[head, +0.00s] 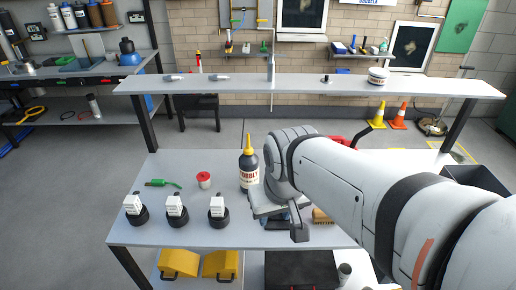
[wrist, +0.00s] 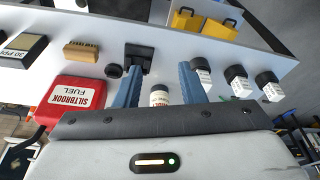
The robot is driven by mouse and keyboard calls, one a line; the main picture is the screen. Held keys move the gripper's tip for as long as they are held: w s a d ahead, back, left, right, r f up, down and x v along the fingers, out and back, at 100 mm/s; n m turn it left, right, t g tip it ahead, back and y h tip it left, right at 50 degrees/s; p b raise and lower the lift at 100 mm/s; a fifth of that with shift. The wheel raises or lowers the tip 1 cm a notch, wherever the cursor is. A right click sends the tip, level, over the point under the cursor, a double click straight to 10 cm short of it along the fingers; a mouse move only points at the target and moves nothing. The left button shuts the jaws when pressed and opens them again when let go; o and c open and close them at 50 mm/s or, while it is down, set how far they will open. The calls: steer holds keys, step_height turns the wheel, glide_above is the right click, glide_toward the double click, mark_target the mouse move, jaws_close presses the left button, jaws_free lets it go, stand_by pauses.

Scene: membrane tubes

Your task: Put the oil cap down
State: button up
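My gripper (wrist: 159,68) is over the table, its two blue fingers wide apart, with nothing seen clamped between them. In the head view the arm partly hides it (head: 288,218). A small black round cap (wrist: 114,71) lies on the table just outside the left finger in the wrist view; I cannot tell for certain that it is the oil cap. A black block-like item (wrist: 139,56) is beside it, partly behind that finger. A small white-labelled container (wrist: 159,95) shows between the fingers, farther off. The dark oil bottle (head: 249,172) with a yellow nozzle stands left of my gripper.
Three black-based pieces with white labels (head: 176,208) stand along the table's front left. A red-lidded jar (head: 204,180) and a green tool (head: 163,183) are behind them. A red fuel can (wrist: 75,98) and a tan block (wrist: 90,51) are on the table. A raised shelf (head: 300,88) runs behind.

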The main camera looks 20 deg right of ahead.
steer(key=shift+o, duration=0.4)
steer(key=shift+s+d, duration=0.1)
steer(key=shift+d, duration=0.05)
